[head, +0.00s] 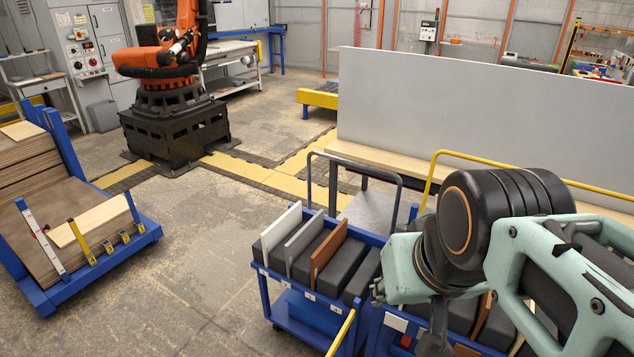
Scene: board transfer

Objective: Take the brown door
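A brown door (328,252) stands upright as a thin panel between dark grey foam blocks in a blue cart (312,306). To its left in the same cart stand a grey panel (304,244) and a white panel (281,230). My gripper (434,345) is at the bottom edge, right of this cart and over a second blue cart (395,335). Another brown panel (484,312) shows partly behind my arm in the second cart.
A tall grey board (480,110) stands on a wooden-topped table behind the carts. A blue trolley with stacked boards (40,180) is at left. An orange robot arm (170,60) stands at the back. The floor between trolley and carts is clear.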

